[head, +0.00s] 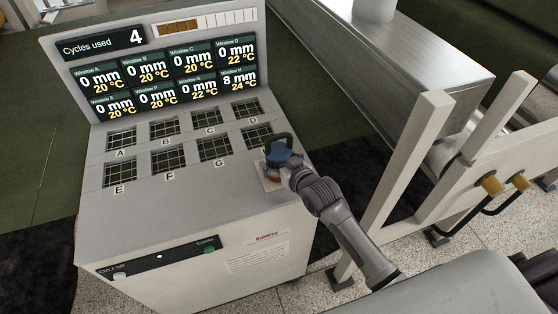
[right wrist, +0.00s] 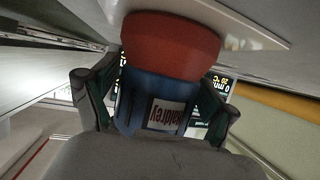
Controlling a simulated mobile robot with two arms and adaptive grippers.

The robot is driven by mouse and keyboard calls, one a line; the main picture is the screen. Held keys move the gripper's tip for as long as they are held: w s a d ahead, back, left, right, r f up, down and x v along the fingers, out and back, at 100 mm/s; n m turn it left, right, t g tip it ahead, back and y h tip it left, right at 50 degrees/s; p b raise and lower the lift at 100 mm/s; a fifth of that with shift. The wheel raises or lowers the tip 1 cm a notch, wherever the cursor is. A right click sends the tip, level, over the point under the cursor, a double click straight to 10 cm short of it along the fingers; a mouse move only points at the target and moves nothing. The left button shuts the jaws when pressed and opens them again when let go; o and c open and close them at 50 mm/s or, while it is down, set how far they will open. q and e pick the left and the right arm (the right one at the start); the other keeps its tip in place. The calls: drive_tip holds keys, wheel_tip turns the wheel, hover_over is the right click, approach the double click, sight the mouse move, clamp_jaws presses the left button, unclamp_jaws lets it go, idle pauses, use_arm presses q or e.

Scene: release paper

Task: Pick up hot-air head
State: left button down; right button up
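The hot-air head (head: 277,153) is blue with a dark loop on top and a red lower end. My right gripper (head: 285,160) is at the head from the right. In the right wrist view the head (right wrist: 150,95) shows its blue body, a white label and its wide red end. The right fingers stand on both sides of the blue body, with narrow gaps visible beside it, so they look open around it. My left gripper is not in view.
The white machine (head: 200,225) has gridded windows, a display panel (head: 160,65) behind them and front buttons. The display reads 8 mm for window H and 0 mm elsewhere. A pale frame (head: 405,180) and a metal bench (head: 400,50) stand to the right.

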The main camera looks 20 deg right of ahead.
drive_tip(key=c, duration=1.3)
drive_tip(key=shift+w+r, duration=0.15)
drive_tip(key=shift+r, duration=0.05)
drive_tip(key=shift+c, duration=0.4)
